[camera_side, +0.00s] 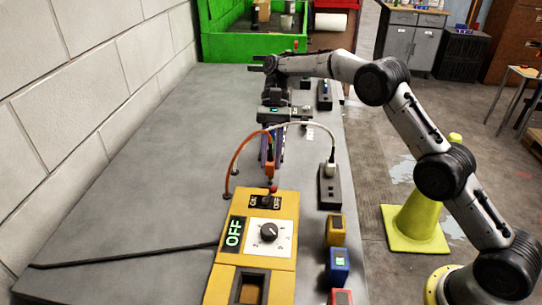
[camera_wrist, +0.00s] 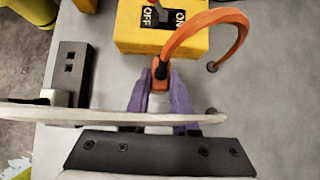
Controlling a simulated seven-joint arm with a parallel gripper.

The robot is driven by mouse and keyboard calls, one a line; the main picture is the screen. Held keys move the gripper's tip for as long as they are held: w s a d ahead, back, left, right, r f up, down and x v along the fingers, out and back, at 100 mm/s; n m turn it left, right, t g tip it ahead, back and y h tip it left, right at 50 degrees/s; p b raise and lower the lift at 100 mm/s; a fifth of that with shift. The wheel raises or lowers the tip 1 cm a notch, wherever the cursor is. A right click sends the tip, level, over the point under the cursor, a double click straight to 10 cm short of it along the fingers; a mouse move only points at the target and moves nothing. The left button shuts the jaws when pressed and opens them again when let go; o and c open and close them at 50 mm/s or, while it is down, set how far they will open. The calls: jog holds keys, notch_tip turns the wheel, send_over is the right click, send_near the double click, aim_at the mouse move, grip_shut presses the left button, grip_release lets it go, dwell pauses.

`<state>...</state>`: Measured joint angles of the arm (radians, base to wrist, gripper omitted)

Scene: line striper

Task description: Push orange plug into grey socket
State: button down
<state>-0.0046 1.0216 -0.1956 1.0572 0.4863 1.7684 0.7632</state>
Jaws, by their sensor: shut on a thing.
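My gripper (camera_side: 274,170) has purple fingers pointing down and is shut on the orange plug (camera_side: 269,167), above the grey table just behind the yellow control box. In the wrist view the orange plug (camera_wrist: 159,74) sits between the two purple fingertips, its orange cable arching right to the table. The dark grey socket block (camera_side: 330,195) is to the right of the gripper, with a white plug (camera_side: 330,169) standing in it. In the wrist view the socket block (camera_wrist: 69,72) is at the left, apart from the orange plug, with open holes showing.
A yellow control box (camera_side: 283,230) with switch, dial and lit OFF display stands in front. Small yellow (camera_side: 335,231), blue (camera_side: 338,266) and red boxes line the right edge. A white cable (camera_wrist: 110,116) crosses before my gripper. Free table lies left.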

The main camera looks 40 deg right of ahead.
jog(key=shift+f, duration=1.5)
dwell(0.9)
jog(key=c, duration=0.6)
grip_release()
jog(key=shift+o, duration=0.2)
jog(key=shift+o, duration=1.4)
jog(key=v, duration=0.7)
